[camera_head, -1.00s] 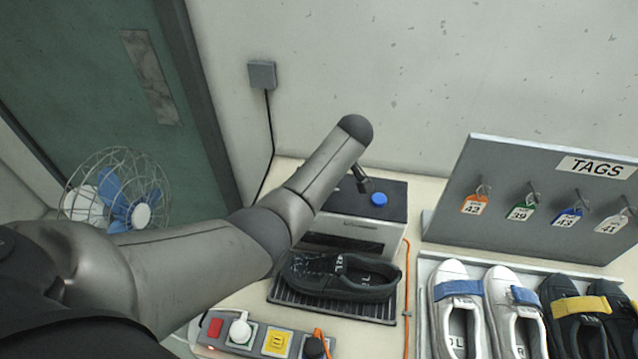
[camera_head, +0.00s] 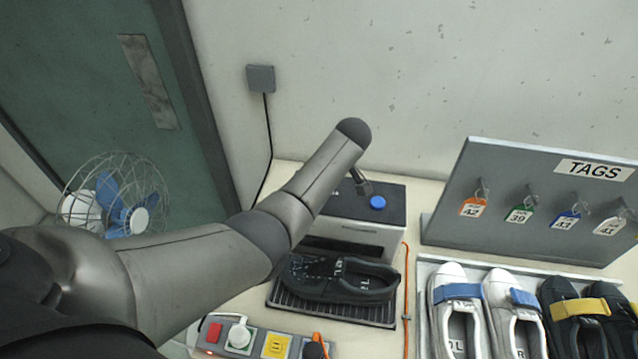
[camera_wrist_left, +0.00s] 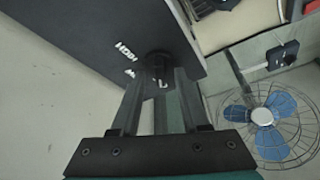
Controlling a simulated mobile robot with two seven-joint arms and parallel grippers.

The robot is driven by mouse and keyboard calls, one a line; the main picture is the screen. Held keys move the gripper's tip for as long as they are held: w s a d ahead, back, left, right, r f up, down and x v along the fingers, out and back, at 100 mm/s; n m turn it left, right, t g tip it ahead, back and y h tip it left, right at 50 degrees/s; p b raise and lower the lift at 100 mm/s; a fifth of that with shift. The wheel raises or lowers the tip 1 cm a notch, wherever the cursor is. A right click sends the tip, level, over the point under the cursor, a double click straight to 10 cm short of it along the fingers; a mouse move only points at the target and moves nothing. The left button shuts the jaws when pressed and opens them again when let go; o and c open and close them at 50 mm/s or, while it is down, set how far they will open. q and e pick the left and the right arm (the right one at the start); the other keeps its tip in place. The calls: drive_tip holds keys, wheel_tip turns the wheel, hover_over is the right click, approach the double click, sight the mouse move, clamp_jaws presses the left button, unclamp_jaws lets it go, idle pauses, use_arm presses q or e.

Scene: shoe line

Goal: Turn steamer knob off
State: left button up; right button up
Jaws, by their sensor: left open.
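The steamer is a grey box with a dark top (camera_head: 395,208) and a blue button (camera_head: 378,202), at the back of the table in the head view. In the left wrist view, a dark knob (camera_wrist_left: 157,62) sits on the dark panel among white labels, one reading HIGH. My left gripper (camera_wrist_left: 159,78) is open, its fingers on either side of the knob; I cannot tell whether they touch it. In the head view, my left arm hides the knob and most of the gripper. My right gripper is not in view.
A black shoe (camera_head: 340,279) lies on a dark grille in front of the steamer. A power strip (camera_head: 256,338) is at the front. A tag board (camera_head: 530,205) and strapped shoes (camera_head: 460,310) stand right. A fan (camera_head: 115,200) is at left.

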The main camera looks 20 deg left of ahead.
use_arm(q)
drive_tip(key=v, duration=1.5)
drive_tip(key=shift+r, duration=0.1)
